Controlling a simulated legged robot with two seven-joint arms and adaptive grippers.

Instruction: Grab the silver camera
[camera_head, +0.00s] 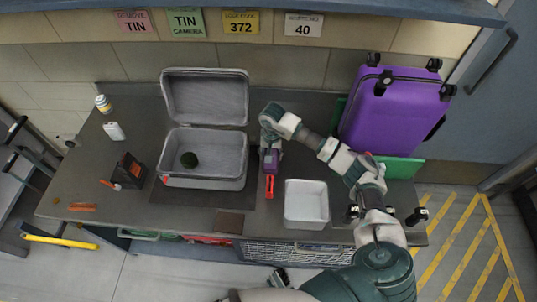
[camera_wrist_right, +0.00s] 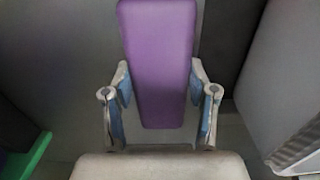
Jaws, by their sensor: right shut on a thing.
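A small silver-grey item (camera_head: 67,140), perhaps the silver camera, is at the far left edge of the table; it is too small to tell. My right gripper (camera_head: 270,150) is far to the right of it, beside the open grey case. It is shut on a purple object (camera_wrist_right: 158,65), which stands between its two fingers in the right wrist view. In the head view the purple object (camera_head: 271,161) has a red piece (camera_head: 269,186) just below it. I cannot make out my left gripper in the head view.
A white bin (camera_head: 306,222) stands at the front, a purple suitcase (camera_head: 395,115) at the right. A white item (camera_head: 114,131), a bottle (camera_head: 103,104) and a dark box (camera_head: 130,170) stand left.

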